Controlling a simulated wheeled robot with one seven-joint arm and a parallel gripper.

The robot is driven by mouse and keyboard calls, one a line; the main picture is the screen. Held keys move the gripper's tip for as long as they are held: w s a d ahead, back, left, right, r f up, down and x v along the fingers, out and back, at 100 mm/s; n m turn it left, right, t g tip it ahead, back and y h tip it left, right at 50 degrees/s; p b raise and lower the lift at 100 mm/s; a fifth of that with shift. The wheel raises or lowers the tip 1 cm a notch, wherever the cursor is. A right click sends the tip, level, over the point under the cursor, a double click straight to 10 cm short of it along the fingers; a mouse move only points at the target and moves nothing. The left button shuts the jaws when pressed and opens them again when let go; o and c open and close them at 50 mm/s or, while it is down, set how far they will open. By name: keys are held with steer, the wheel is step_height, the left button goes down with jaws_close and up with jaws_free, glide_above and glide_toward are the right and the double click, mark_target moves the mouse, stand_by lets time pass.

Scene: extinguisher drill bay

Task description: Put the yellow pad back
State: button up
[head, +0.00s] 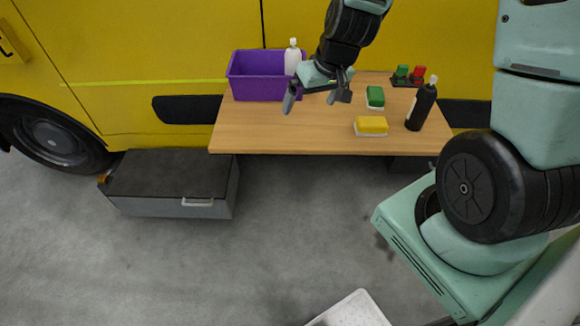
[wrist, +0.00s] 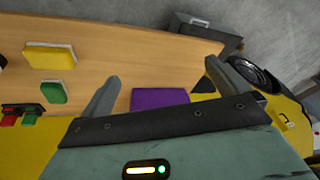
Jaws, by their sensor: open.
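The yellow pad (head: 371,125) lies on the wooden table near its front edge, right of centre, with a pale layer under it. It also shows at the upper left of the wrist view (wrist: 49,58). My gripper (head: 317,100) is open and empty above the table, left of the pad and apart from it. In the wrist view its two fingers (wrist: 170,85) are spread wide with only table and the purple bin between and beyond them. A green pad (head: 375,96) lies just behind the yellow one; it also shows in the wrist view (wrist: 54,92).
A purple bin (head: 252,82) stands at the table's back left, a white bottle (head: 292,60) by it. A dark bottle (head: 421,106) stands right of the yellow pad. A dark holder with green and red pieces (head: 408,78) is at the back right. The table's (head: 270,135) front left is clear.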

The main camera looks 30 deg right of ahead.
steer(key=s+a+r+n+g+y, duration=0.1)
steer(key=s+a+r+n, duration=0.15)
steer(key=a, duration=0.35)
steer(key=s+a+r+n+g, duration=0.1)
steer(key=s+a+r, duration=0.1)
steer(key=s+a, duration=0.3)
steer(key=s+a+r+n, duration=0.2)
steer(key=s+a, duration=0.2)
steer(key=s, duration=0.3)
steer(key=s+a+r+n+g+h, duration=0.1)
steer(key=s+a+r+n, duration=0.1)
steer(key=s, duration=0.5)
steer(key=shift+a+r+n+g+h, duration=0.25)
steer(key=shift+a+n, duration=0.3)
steer(key=shift+a, duration=0.45)
steer(key=shift+f+b, duration=0.9)
